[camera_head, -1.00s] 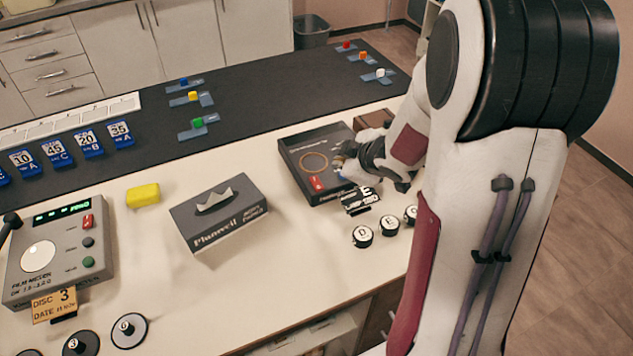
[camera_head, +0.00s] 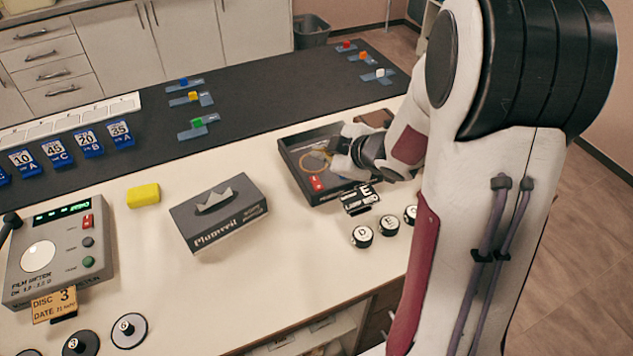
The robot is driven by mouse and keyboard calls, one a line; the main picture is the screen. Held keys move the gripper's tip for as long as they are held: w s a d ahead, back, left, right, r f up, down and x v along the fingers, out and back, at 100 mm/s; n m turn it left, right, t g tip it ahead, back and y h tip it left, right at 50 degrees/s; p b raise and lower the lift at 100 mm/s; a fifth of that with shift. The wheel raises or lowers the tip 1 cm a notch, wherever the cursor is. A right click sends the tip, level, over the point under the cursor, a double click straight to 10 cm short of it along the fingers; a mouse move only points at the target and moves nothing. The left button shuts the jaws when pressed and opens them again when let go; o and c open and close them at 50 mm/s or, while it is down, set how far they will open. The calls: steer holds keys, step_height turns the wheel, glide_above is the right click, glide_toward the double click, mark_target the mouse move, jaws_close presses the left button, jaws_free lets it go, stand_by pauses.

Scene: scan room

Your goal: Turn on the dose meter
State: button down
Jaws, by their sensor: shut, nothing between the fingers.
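A grey film meter (camera_head: 62,258) with a lit green display stands at left. A grey tissue box (camera_head: 219,214) and a yellow block (camera_head: 143,195) lie between. Black knobs (camera_head: 362,236) and a small label stand (camera_head: 362,199) sit in front of the device.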

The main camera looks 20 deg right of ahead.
mark_target(319, 186)
steer(key=shift+w+f, duration=0.2)
steer(key=shift+f, duration=1.2)
steer(key=shift+w+f, duration=0.2)
steer(key=shift+f, duration=1.25)
steer(key=shift+w+f, duration=0.2)
steer(key=shift+f, duration=1.2)
steer(key=shift+f, duration=0.6)
steer(key=shift+r, duration=0.1)
steer(key=shift+s+r, duration=0.1)
steer(key=shift+r, duration=0.35)
steer(key=shift+r, duration=0.15)
steer(key=shift+s+r, duration=0.15)
steer(key=shift+r, duration=1.05)
steer(key=shift+s+r, duration=0.15)
steer(key=shift+r, duration=1)
